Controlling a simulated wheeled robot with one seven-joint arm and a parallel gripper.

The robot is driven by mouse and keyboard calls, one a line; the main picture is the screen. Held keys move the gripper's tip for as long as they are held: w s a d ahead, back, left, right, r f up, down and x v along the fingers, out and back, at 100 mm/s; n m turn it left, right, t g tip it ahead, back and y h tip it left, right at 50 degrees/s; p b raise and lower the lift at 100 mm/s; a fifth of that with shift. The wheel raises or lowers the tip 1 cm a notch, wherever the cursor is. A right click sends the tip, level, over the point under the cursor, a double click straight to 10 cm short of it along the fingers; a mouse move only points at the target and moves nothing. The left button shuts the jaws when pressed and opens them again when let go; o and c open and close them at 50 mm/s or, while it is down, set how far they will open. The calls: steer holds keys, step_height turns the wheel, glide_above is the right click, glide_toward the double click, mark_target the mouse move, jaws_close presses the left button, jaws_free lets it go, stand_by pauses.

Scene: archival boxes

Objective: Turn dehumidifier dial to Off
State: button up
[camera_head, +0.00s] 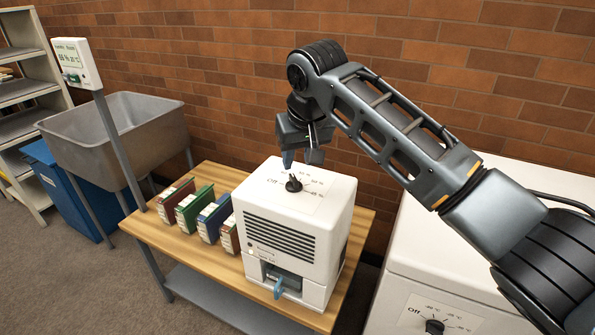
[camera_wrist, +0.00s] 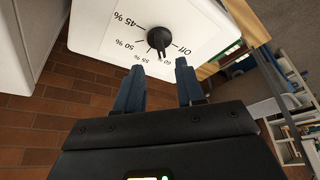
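The dehumidifier (camera_head: 297,225) is a white box on the wooden table. Its black dial (camera_head: 294,184) is on the top panel, which has an Off mark and percent marks around it. The dial also shows in the wrist view (camera_wrist: 158,39); its pointer seems to face the percent marks nearest my fingers, not Off, though the exact mark is hard to read. My gripper (camera_head: 301,158) hangs just above and behind the dial. In the wrist view its two blue-grey fingers (camera_wrist: 159,68) are apart, with nothing between them, and the dial lies beyond their tips.
Several coloured box files (camera_head: 207,217) stand left of the dehumidifier on the table (camera_head: 150,222). A larger white appliance (camera_head: 440,270) with its own dial (camera_head: 434,327) stands to the right. A metal sink (camera_head: 120,135), blue bin (camera_head: 75,195) and post-mounted display (camera_head: 75,62) are left. The brick wall is behind.

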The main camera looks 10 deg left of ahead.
mark_target(294, 178)
steer(key=x, duration=0.6)
steer(key=shift+w+a+f, duration=0.1)
steer(key=shift+f, duration=0.15)
steer(key=shift+c, duration=0.4)
jaws_close()
